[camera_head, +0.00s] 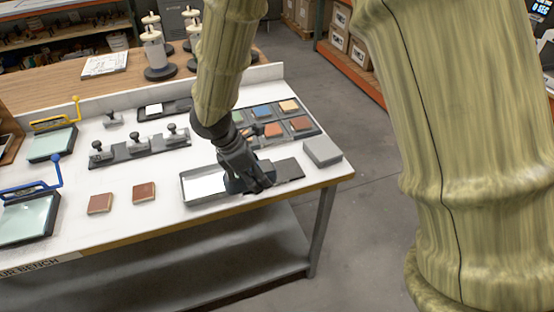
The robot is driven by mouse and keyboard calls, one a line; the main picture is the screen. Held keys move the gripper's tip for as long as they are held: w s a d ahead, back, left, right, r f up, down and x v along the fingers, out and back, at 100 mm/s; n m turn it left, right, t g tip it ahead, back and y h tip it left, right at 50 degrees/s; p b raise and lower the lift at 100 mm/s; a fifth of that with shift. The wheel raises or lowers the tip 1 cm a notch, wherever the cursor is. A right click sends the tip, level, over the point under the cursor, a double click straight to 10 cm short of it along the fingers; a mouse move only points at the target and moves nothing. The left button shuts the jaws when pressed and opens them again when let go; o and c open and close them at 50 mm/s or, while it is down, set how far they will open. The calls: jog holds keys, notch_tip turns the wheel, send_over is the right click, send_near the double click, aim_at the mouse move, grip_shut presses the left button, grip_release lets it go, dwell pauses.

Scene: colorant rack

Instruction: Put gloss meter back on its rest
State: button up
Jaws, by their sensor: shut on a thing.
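My gripper (262,186) reaches down over the right front part of the white bench. It is shut on a dark block, which I take as the gloss meter (234,186); the fingers and wrist hide most of it. The block is beside or over the right end of a shallow tray with a bright white panel (203,185). I cannot tell whether it touches the bench. A flat dark grey pad (288,169), possibly the rest, lies just right of my gripper. A light grey box (322,152) stands at the bench's right end.
A dark tray of coloured tiles (301,124) lies behind my gripper. A rail with several black-knobbed tools (138,149) is to the left. Two brown tiles (144,193) lie front left, near glass-topped panels (28,218) with blue and yellow handles. Bare bench shows between them.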

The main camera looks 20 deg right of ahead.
jog(key=w+d, duration=0.2)
jog(key=w+d+p, duration=0.1)
jog(key=w+d, duration=0.1)
jog(key=w+d+f+p, duration=0.1)
jog(key=w+d, duration=0.1)
jog(key=d, duration=0.1)
jog(key=shift+w, duration=0.35)
jog(key=shift+w+d+p, duration=0.3)
jog(key=shift+d+p, duration=0.1)
jog(key=shift+p, duration=0.1)
jog(key=shift+d+f, duration=0.2)
jog(key=shift+w+f+p, duration=0.1)
jog(key=shift+f+p, duration=0.6)
jog(key=shift+f, duration=0.9)
jog(key=shift+f, duration=0.15)
jog(key=o, duration=1.4)
jog(key=b+v, duration=0.2)
jog(key=v, duration=1)
